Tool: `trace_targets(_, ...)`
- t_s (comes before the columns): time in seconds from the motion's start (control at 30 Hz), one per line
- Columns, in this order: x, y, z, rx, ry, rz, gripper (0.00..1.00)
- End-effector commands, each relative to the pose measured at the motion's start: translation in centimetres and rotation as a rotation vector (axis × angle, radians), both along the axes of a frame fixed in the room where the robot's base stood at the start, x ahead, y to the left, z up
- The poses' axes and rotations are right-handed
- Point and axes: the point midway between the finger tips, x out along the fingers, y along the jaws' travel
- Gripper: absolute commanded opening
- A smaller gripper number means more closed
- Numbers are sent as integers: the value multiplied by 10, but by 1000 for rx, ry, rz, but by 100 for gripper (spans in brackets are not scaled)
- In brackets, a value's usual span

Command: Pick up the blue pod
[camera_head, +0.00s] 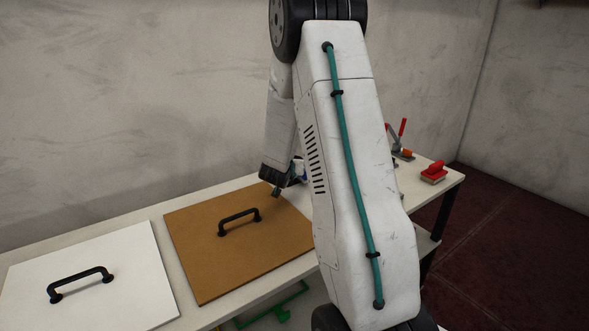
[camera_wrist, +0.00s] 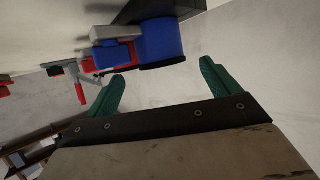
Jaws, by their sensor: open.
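In the wrist view, a blue rounded body (camera_wrist: 157,40), which looks like the blue pod, is beyond my fingertips, with a grey block and red parts at its left side. My gripper (camera_wrist: 163,70) has two green fingers spread wide apart, with nothing held between them. The blue body lies ahead of the gap; I cannot tell the exact distance. In the head view, my arm hides most of the gripper and the table behind it. Only a small blue and white patch (camera_head: 299,172) shows beside my wrist, and I cannot tell what it belongs to.
A brown board (camera_head: 200,270) and a white board (camera_head: 130,290), each with a black handle, lie on the table (camera_head: 445,184). A red-handled clamp (camera_head: 402,130) and a red block (camera_head: 433,171) are at the right end. A green item (camera_head: 282,312) is below the tabletop.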

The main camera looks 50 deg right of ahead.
Motion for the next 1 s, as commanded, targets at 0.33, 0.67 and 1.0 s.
trace_targets(0.33, 20, -33, -13, -4, -1, -6, 88)
trace_targets(0.67, 40, -61, -24, -3, -1, -4, 88)
trace_targets(1.0, 40, -61, -24, -3, -1, -3, 49)
